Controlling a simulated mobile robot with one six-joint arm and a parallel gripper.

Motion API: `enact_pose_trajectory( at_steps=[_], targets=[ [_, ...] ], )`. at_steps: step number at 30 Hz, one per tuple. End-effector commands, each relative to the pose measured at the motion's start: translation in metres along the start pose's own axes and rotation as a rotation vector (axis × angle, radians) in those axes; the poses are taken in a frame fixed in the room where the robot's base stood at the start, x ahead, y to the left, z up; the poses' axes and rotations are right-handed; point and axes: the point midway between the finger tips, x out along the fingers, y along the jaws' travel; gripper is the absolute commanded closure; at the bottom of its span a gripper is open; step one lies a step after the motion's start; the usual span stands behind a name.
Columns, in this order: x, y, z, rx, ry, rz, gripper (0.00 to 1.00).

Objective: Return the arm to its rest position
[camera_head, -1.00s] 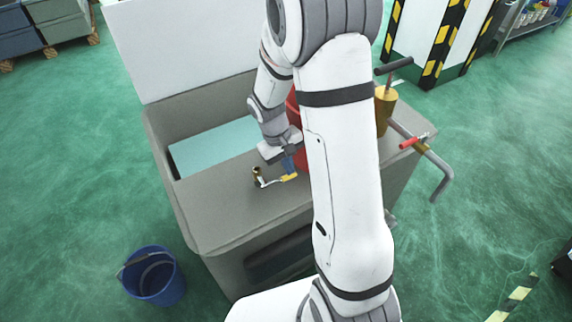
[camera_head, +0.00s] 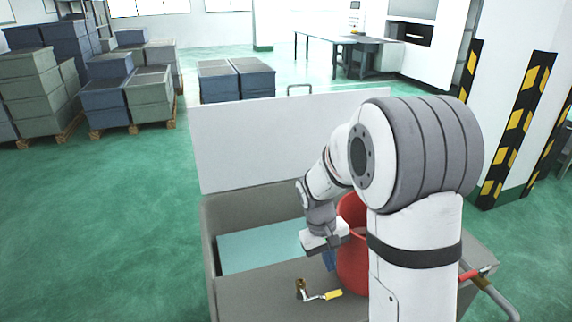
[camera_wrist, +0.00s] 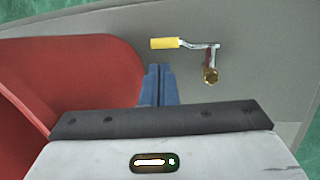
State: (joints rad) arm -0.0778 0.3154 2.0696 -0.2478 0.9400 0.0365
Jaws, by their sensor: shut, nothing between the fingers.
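My gripper (camera_head: 329,262) hangs above the grey cart top, beside the red bucket. In the wrist view its blue fingers (camera_wrist: 158,84) are together with nothing between them. A small brass valve with a crank and yellow handle (camera_head: 319,294) lies on the cart top, apart from the fingers. It also shows in the wrist view (camera_wrist: 186,44), ahead of the fingertips. My arm is bent, with its elbow high at the right of the head view.
The red bucket (camera_head: 352,262) stands close to my gripper; it fills the left of the wrist view (camera_wrist: 75,75). The grey cart (camera_head: 250,298) has a recess with a light-blue panel (camera_head: 262,246) and an upright white board (camera_head: 285,140). Stacked crates (camera_head: 128,90) stand far behind.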

Motion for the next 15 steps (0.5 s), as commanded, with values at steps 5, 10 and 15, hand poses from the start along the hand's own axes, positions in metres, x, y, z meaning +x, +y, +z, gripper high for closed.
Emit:
enact_pose_trajectory(
  at_steps=[5, 10, 15],
  targets=[
    [-0.03, 0.003, 0.02, 0.026, 0.041, -0.016, 1.0],
    [-0.084, 0.006, 0.065, 0.079, 0.128, -0.054, 1.0],
    [-0.127, 0.004, 0.115, 0.135, 0.224, -0.096, 1.0]
  ],
)
